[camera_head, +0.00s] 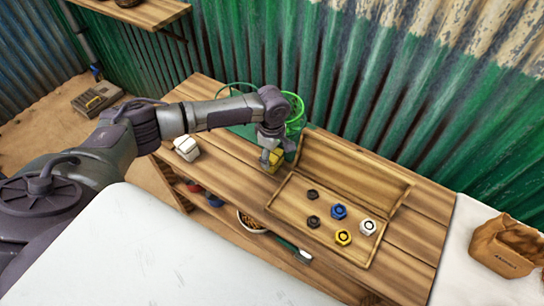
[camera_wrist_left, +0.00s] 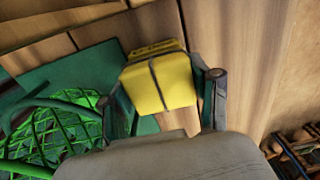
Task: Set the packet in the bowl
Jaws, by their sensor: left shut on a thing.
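A yellow packet (camera_head: 276,157) with a dark cord around it is in my left gripper (camera_head: 271,150), over the wooden bench. In the left wrist view the packet (camera_wrist_left: 160,82) sits between the two fingers of the gripper (camera_wrist_left: 168,100), which is shut on it. A green open-mesh bowl (camera_head: 295,112) stands behind the gripper at the back of the bench, partly hidden by my arm. Its mesh (camera_wrist_left: 50,130) shows at the lower left in the left wrist view, apart from the packet. My right gripper is out of view.
An open wooden case (camera_head: 350,256) with several coloured nuts lies right of the gripper. A white block-like item (camera_head: 186,147) is at the bench's left. A dish (camera_head: 250,221) and a brush (camera_head: 294,251) are on the lower shelf. Corrugated metal wall (camera_head: 350,70) stands close behind.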

